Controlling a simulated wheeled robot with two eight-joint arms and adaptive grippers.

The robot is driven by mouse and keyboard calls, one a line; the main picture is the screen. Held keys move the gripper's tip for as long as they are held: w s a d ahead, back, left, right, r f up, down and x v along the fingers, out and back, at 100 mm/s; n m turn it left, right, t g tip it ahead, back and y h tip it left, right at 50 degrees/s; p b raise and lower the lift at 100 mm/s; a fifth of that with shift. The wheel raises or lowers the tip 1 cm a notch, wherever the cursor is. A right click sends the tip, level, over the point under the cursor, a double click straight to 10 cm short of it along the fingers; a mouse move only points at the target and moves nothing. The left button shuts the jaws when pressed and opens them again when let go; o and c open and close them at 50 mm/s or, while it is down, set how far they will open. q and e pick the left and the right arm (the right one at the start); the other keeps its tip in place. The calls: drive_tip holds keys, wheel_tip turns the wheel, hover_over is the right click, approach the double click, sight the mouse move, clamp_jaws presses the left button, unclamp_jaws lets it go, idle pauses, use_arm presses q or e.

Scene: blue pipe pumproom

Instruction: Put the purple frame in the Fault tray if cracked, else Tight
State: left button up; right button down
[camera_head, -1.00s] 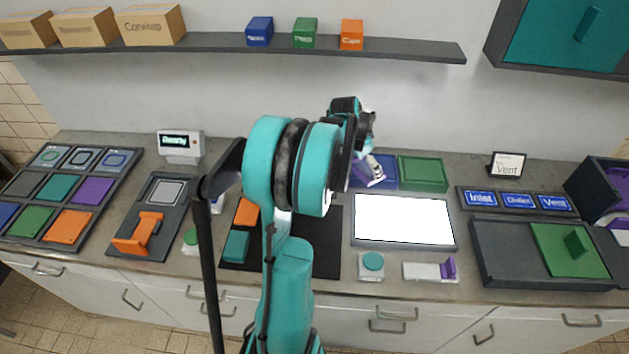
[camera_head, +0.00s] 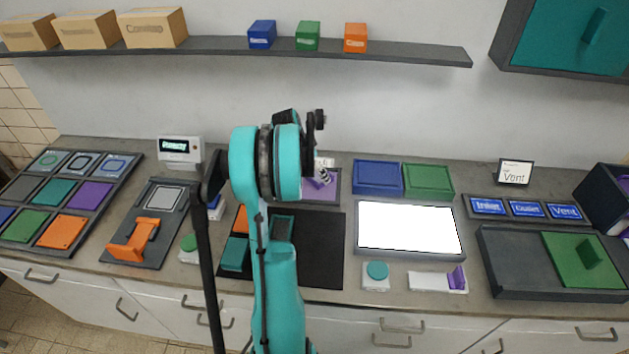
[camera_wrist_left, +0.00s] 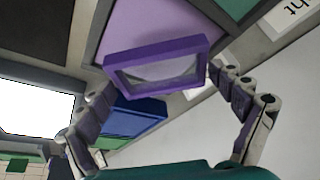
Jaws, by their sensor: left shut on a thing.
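My left gripper (camera_head: 320,177) is shut on the purple frame (camera_wrist_left: 155,62), which sits between its two fingertips in the left wrist view. In the head view the frame (camera_head: 322,183) is small and partly covered by the gripper. It is held over or close above a purple tray (camera_head: 331,194) at the back of the counter; the exact gap cannot be told. The frame's pane looks pale grey, and I cannot make out whether it is cracked. A white label ending in "ht" (camera_wrist_left: 292,15) shows beyond a teal tray (camera_wrist_left: 238,6) in the wrist view. My right gripper is not in view.
Blue (camera_head: 377,178) and green (camera_head: 428,181) trays stand right of the purple one. A lit white panel (camera_head: 408,228) lies in front of them. A black mat (camera_head: 318,260) lies nearer. A display box (camera_head: 181,149) stands at the back left. A shelf (camera_head: 220,45) runs above.

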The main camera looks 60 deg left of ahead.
sight(312, 175)
use_arm(q)
wheel_tip(312, 175, down, 4)
drive_tip(key=shift+f+b, duration=0.1)
drive_tip(key=shift+b, duration=0.6)
drive_tip(key=shift+r, duration=0.2)
drive_tip(key=shift+f, duration=0.1)
drive_tip(key=o, duration=1.3)
drive_tip(key=shift+o, duration=0.2)
